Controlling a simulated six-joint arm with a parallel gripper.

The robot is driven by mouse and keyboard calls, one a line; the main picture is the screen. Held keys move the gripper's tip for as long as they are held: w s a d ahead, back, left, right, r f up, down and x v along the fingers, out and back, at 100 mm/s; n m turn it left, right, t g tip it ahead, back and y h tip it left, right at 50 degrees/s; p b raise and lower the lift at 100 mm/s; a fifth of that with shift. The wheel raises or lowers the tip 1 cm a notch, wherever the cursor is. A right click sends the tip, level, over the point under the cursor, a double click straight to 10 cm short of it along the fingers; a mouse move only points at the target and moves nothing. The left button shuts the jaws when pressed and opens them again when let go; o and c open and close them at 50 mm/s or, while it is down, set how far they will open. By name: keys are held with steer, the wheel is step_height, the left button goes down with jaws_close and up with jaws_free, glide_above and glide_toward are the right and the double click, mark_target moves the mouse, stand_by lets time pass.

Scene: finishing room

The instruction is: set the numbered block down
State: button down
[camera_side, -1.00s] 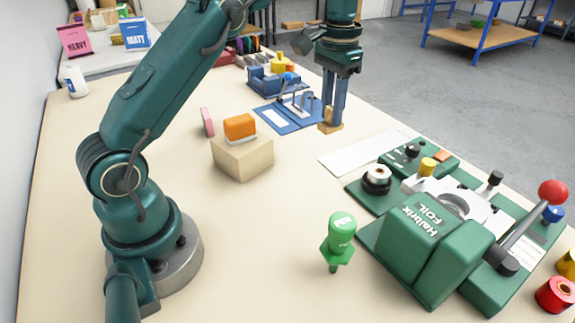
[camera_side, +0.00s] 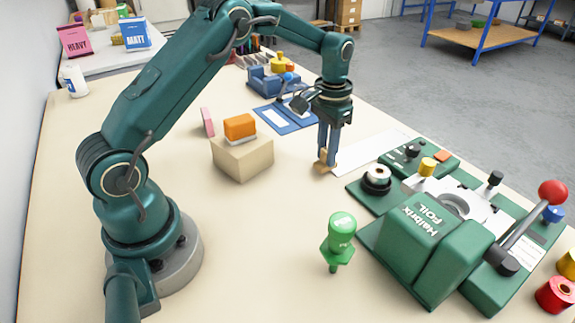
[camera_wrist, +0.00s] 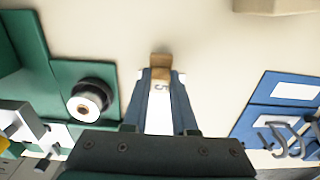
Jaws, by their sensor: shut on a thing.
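My gripper (camera_side: 327,150) points down and is shut on a small tan wooden numbered block (camera_side: 322,166). In the side view the block is at the fingertips, close to the table just left of a white sheet (camera_side: 365,157); I cannot tell whether it touches the table. In the wrist view the block (camera_wrist: 160,67) shows between the blue-grey fingers (camera_wrist: 160,85). A digit like a 5 shows on a white surface between the fingers, and I cannot tell whether that is the block's face or the sheet.
A green foil machine (camera_side: 425,240) with a red-knobbed lever stands at right. A blue fixture (camera_side: 285,117) lies behind the gripper. A green handled tool (camera_side: 340,236) stands in front. Bare table lies between them.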

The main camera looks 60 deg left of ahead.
steer(key=shift+f, duration=0.45)
steer(key=c, duration=0.7)
jaws_free()
